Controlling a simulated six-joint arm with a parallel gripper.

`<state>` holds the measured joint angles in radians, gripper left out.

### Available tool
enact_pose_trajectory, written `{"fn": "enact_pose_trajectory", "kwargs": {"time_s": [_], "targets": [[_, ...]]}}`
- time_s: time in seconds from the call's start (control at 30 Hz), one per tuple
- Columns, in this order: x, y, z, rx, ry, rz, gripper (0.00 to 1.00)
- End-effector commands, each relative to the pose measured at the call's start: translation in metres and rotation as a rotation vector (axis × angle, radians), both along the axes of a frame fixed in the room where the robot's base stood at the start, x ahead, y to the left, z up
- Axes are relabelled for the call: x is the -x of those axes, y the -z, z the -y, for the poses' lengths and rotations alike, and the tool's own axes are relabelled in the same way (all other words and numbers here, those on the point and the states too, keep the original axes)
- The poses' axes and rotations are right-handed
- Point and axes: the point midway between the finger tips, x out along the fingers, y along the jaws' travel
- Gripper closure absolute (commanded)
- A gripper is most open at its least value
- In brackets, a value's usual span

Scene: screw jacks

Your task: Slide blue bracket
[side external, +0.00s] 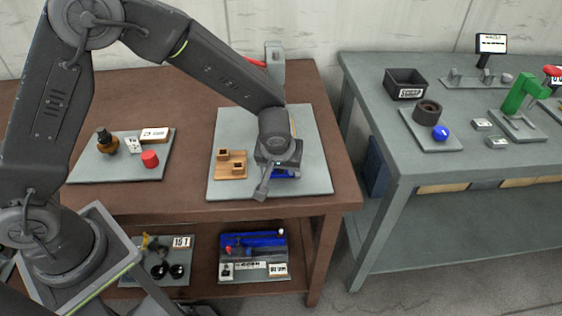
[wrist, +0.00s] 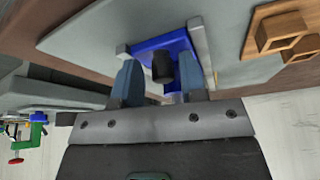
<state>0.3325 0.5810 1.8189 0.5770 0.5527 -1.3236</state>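The blue bracket (wrist: 150,47) shows in the wrist view as a blue block with a dark cylindrical knob (wrist: 162,68), between pale grey rails on a grey board. Only a small blue part of the bracket (side external: 285,173) shows in the side view, below my wrist. My gripper (wrist: 160,63) is open, its two blue-grey fingers on either side of the knob with gaps visible. In the side view my gripper (side external: 274,184) is low over the front right of the grey board (side external: 227,134). I cannot tell whether a finger touches the bracket.
A wooden block piece with two square sockets (side external: 230,172) lies left of my gripper. A grey post with a red part (side external: 274,55) stands behind. A second bench (side external: 390,155) stands right, across a gap.

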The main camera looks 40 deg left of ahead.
Motion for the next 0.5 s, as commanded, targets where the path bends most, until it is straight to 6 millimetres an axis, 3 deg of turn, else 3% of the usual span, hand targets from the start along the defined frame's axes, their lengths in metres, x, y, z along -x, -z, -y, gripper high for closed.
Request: {"fn": "enact_pose_trajectory", "kwargs": {"time_s": [0.1,0.33,0.5], "targets": [[-0.001,0.000,-0.001,-0.001,0.000,0.000,0.52],[-0.001,-0.001,-0.001,-0.002,0.000,0.001,0.52],[0.003,-0.016,0.002,-0.001,-0.001,0.004,0.52]]}}
